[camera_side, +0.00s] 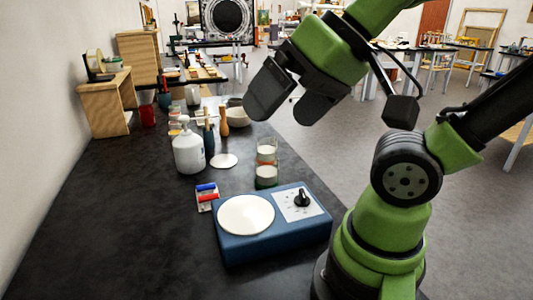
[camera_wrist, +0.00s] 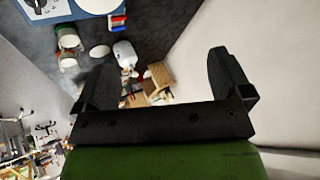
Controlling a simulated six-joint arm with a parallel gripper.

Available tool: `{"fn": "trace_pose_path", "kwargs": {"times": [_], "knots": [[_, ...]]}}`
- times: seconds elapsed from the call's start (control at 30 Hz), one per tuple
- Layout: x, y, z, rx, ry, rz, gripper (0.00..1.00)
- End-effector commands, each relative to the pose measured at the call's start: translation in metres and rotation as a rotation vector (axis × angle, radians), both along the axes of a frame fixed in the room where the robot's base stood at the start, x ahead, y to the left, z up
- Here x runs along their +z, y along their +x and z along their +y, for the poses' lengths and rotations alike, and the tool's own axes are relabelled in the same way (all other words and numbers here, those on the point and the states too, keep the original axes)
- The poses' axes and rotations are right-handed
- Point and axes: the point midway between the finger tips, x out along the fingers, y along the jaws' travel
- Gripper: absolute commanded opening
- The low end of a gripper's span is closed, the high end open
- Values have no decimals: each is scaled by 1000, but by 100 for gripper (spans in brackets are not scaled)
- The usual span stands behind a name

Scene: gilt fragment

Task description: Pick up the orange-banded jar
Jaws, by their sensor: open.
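Two glass jars with pale contents stand one behind the other on the dark bench. The farther jar (camera_side: 267,151) seems to have a faint orange-brown band; the nearer jar (camera_side: 266,177) has a green band. In the wrist view, the green-banded jar (camera_wrist: 68,38) and the other jar (camera_wrist: 68,63) are at the upper left, outside the span of my fingers.
A blue hotplate-like device (camera_side: 270,242) stands in front of the jars. A white pump bottle (camera_side: 188,150), a white disc (camera_side: 223,160) and a red-and-blue item (camera_side: 207,196) are to the left. A bowl (camera_side: 237,116) and wooden stand (camera_side: 106,104) are farther back. The front left bench is clear.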

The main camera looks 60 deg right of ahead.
Motion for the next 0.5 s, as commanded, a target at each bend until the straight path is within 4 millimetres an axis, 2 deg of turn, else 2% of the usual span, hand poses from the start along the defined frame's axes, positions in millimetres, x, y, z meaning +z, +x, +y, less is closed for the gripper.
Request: {"fn": "trace_pose_path", "kwargs": {"times": [0.13, 0.27, 0.37, 0.5], "knots": [[4, 10, -4, -7, -12, 7, 97], [14, 42, -19, -28, -50, 26, 97], [20, 78, -42, -46, -93, 47, 97], [15, 128, -88, -66, -149, 82, 97]]}}
